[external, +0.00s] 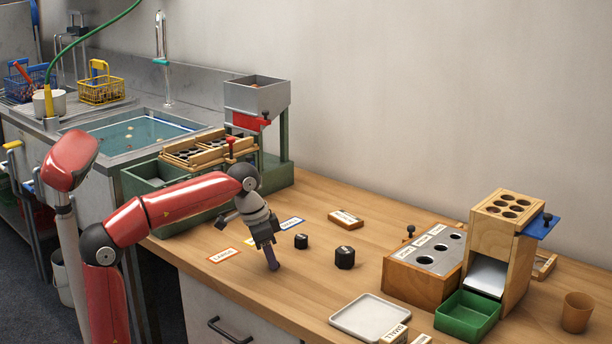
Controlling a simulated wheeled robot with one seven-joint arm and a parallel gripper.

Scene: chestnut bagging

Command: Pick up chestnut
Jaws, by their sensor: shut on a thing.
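My gripper (273,266) points down at the wooden worktop (310,290), with its fingertips at or just above the surface, near the front edge. Its fingers look closed together, seen nearly edge-on. No loose chestnut shows clearly on the worktop around the gripper.
Further right are a three-hole wooden block (408,279), a wooden dispenser (515,273), a green tray (468,316), a white tray (370,318) and a brown cup (577,313).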

